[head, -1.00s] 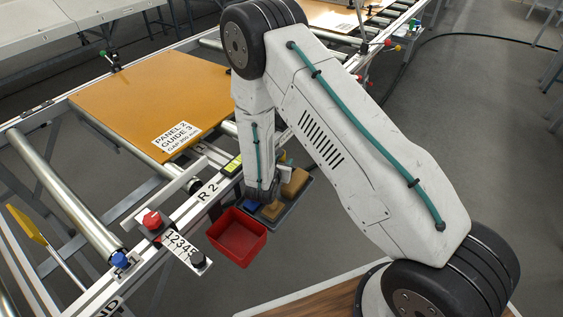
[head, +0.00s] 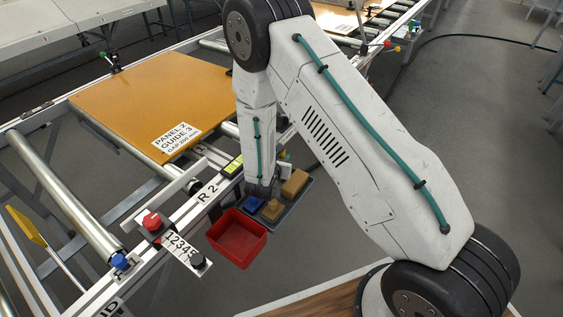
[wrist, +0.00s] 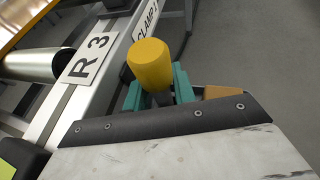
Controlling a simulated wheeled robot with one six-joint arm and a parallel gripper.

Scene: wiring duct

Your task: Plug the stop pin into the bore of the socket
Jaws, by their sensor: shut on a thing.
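The stop pin (wrist: 152,66) shows a thick yellow cylindrical head in the wrist view. A short dark shank below it sits between the teal fingers of my gripper (wrist: 160,95), which is shut on it. In the head view my gripper (head: 262,188) is just behind the small tray beside the rail, and the pin is too small or hidden to make out there. I cannot pick out the socket or its bore in either view.
A dark tray (head: 290,214) holds a blue block (head: 254,203) and tan blocks (head: 295,183). A red bin (head: 237,240) is left of it. An orange panel (head: 140,95) lies behind.

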